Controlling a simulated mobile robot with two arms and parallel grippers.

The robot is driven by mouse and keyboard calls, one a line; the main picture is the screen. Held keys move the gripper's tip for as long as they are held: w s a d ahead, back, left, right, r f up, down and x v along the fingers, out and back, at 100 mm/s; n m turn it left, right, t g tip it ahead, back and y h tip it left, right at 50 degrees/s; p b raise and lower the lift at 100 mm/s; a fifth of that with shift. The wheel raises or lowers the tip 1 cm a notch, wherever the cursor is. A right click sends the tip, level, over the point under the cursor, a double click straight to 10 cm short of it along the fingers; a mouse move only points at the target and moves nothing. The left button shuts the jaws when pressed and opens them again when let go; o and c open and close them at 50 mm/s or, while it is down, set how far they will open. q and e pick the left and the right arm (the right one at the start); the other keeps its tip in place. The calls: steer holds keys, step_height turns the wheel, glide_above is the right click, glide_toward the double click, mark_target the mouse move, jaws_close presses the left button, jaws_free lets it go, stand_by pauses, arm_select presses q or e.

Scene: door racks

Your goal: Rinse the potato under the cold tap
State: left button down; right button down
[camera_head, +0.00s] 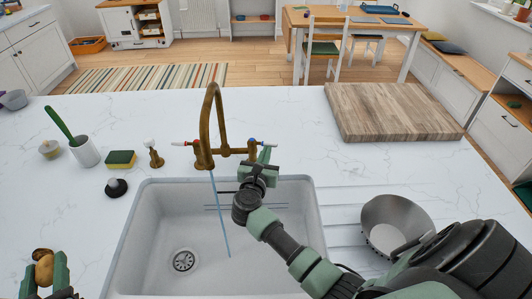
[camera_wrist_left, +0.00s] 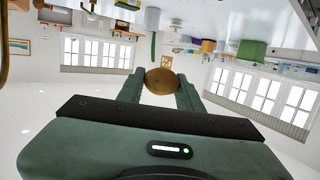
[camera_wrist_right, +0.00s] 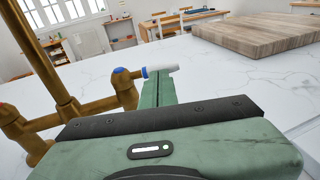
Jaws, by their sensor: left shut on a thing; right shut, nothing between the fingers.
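The brown potato (camera_head: 44,270) is between the fingers of my left gripper (camera_head: 42,277), at the lower left, off to the left of the sink. It also shows clearly in the left wrist view (camera_wrist_left: 160,81). The brass tap (camera_head: 211,115) stands behind the sink (camera_head: 160,235). A thin blue stream of water (camera_head: 221,215) runs from its spout into the basin. The tap's right lever (camera_wrist_right: 160,71) has a blue mark; the left one has a red mark. My right gripper (camera_head: 266,155) is shut and empty, right at the blue-marked lever; I cannot tell whether they touch.
A sponge (camera_head: 121,160), a black stopper (camera_head: 116,187) and a white pot with a green-handled brush (camera_head: 84,151) stand left of the sink. A metal bowl (camera_head: 396,223) is on the right drainer. A wooden board (camera_head: 390,111) lies at the back right.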

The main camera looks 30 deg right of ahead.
arm_select(q)
steer(key=shift+f+b, duration=0.6)
steer(key=shift+f, duration=0.05)
arm_select(e)
steer(key=shift+d+f, duration=0.25)
steer(key=shift+d, duration=0.1)
arm_select(q)
steer(key=shift+f+b, duration=0.3)
arm_select(e)
steer(key=shift+w+d, duration=0.1)
steer(key=shift+d, duration=0.2)
arm_select(q)
steer(key=shift+f, duration=0.2)
arm_select(e)
steer(key=shift+w+d+r, duration=0.15)
steer(key=shift+d+r, duration=0.05)
steer(key=shift+d, duration=0.1)
arm_select(q)
steer(key=shift+a, duration=0.1)
arm_select(e)
steer(key=shift+r, duration=0.1)
